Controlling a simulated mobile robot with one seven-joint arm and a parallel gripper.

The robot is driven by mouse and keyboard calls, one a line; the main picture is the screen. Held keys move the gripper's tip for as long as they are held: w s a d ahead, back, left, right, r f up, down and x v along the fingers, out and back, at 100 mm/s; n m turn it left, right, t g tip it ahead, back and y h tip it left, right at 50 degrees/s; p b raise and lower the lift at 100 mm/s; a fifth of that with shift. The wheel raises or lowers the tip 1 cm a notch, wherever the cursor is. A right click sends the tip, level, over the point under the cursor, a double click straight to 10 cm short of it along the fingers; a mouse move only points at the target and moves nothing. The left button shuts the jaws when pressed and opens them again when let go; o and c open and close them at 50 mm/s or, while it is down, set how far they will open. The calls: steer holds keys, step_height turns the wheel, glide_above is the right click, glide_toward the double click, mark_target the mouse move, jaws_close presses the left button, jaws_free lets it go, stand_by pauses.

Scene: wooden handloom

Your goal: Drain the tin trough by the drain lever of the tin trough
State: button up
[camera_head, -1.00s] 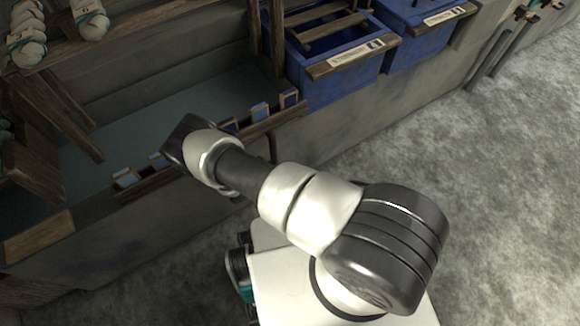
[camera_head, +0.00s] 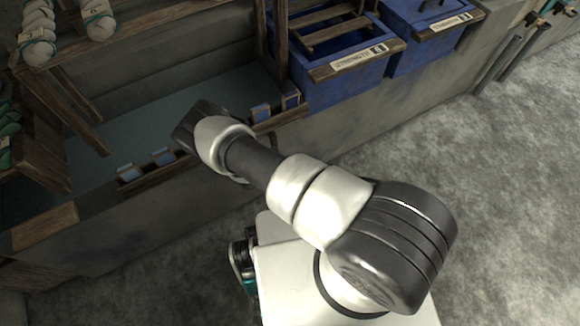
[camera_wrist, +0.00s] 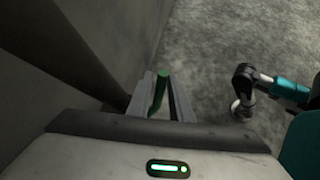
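A green bar (camera_wrist: 160,90), which looks like the drain lever, stands between the two grey fingers of my gripper (camera_wrist: 163,92) in the wrist view. The fingers are apart, with a gap showing on the bar's right side; whether the bar touches the left finger I cannot tell. In the head view my dark hand is at the front ledge of a long basin, and its fingertips are hidden. This basin, with a dull blue-green inside (camera_head: 140,125), may be the tin trough. The lever is not seen in the head view.
Small blue-faced blocks (camera_head: 163,157) line the basin's front ledge. Blue bins (camera_head: 345,85) with labels stand to the right. The grey floor (camera_head: 500,200) at right is clear.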

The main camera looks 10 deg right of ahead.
steer(key=p+v, duration=0.3)
steer(key=v, duration=1.4)
steer(key=shift+r+p, duration=0.2)
steer(key=shift+p, duration=0.2)
steer(key=shift+a, duration=0.1)
